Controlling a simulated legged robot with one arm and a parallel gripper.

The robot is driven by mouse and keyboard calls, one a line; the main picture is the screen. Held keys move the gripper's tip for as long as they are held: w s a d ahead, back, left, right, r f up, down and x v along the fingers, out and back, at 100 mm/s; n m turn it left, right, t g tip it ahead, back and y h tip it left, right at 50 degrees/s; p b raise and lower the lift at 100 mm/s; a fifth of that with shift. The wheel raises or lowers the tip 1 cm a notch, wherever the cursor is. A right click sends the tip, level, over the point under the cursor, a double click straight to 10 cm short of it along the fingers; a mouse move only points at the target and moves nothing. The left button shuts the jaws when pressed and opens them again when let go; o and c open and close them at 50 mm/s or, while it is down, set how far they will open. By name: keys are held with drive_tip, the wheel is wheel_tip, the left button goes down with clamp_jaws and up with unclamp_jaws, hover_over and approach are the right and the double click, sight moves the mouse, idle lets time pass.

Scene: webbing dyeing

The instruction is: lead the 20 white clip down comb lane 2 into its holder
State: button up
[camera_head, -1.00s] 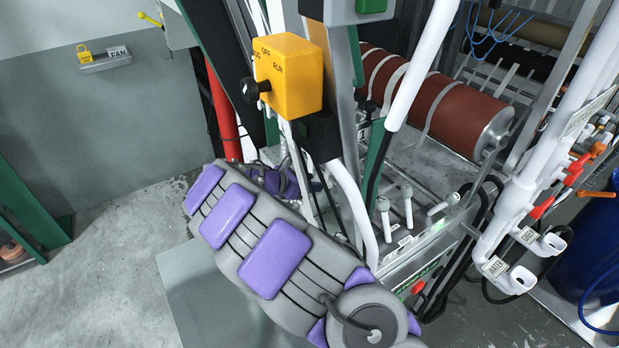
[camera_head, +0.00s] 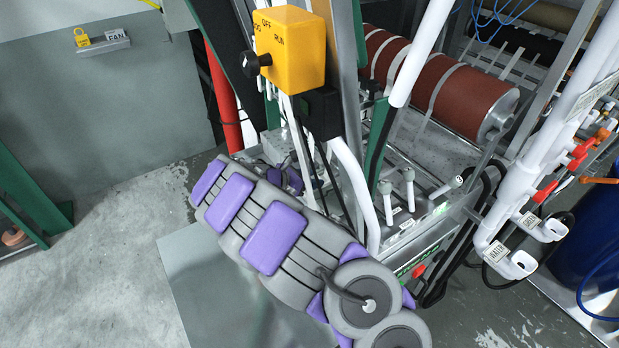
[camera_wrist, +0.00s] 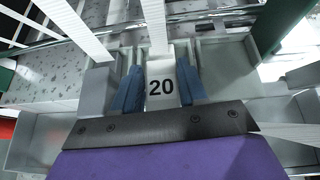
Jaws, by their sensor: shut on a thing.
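The white clip (camera_wrist: 161,88) marked "20" sits between the two blue fingers of my gripper (camera_wrist: 160,94) in the wrist view. The fingers are shut on it. A white webbing strip (camera_wrist: 155,25) runs up from behind the clip. Grey metal walls and channels, possibly the comb and holders, flank the clip, with one divider (camera_wrist: 210,62) just to its right. I cannot tell which lane is lane 2, or whether the clip touches any wall. In the head view my own arm hides the clip, and the fingers cannot be made out.
Other white strips (camera_wrist: 72,27) cross the wrist view to the left and right. In the head view, a yellow switch box (camera_head: 290,46), white-handled levers (camera_head: 408,190), a brown roller (camera_head: 460,100) and white pipes (camera_head: 520,180) crowd the arm. Floor at left is open.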

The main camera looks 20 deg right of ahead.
drive_tip(key=o, duration=1.2)
drive_tip(key=shift+c, duration=0.2)
drive_tip(key=p+v, duration=0.2)
drive_tip(key=v, duration=1.5)
drive_tip(key=shift+a, duration=0.25)
